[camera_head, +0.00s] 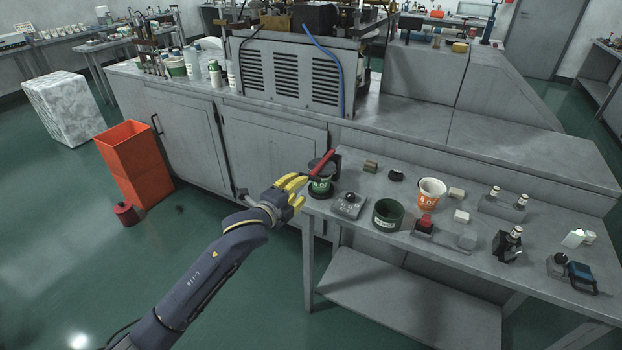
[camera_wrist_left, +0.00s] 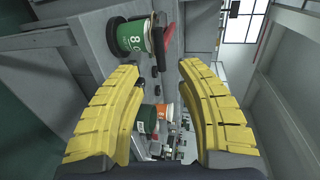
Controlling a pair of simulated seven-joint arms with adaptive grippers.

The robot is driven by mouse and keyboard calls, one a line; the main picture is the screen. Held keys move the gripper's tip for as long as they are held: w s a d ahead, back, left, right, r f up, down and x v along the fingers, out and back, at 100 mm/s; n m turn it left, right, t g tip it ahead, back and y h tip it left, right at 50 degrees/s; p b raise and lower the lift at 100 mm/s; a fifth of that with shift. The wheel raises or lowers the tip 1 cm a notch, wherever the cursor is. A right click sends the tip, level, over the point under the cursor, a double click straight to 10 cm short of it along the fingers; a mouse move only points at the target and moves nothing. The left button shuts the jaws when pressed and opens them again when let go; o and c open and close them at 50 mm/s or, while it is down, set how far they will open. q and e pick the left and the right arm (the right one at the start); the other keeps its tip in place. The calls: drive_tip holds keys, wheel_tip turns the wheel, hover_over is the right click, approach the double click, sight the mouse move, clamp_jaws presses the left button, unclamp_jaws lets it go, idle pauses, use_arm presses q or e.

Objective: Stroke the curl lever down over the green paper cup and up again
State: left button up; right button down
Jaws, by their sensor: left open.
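The green paper cup (camera_head: 319,188) stands at the left end of the low front table, under a dark round press head. The red curl lever (camera_head: 321,161) is raised at a slant over it, its lower left end close to my fingers. In the left wrist view the green cup (camera_wrist_left: 133,37) and the red lever (camera_wrist_left: 168,42) are beyond the fingertips, at the top. My left gripper (camera_head: 300,189) is open just left of the cup and lever. Its yellow fingers also show apart in the left wrist view (camera_wrist_left: 160,70), with no object clearly held. My right gripper is out of view.
A grey device (camera_head: 349,204), a dark green container (camera_head: 388,214) and an orange-and-white cup (camera_head: 430,192) stand to the right on the table. Small fixtures fill the rest. A red bin (camera_head: 133,160) stands on the floor at left. A cabinet bench (camera_head: 270,145) lies behind.

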sight(310, 179)
use_arm(q)
drive_tip(key=x, duration=0.8)
drive_tip(key=shift+w+d, duration=0.15)
drive_tip(key=shift+o, duration=0.3)
clamp_jaws()
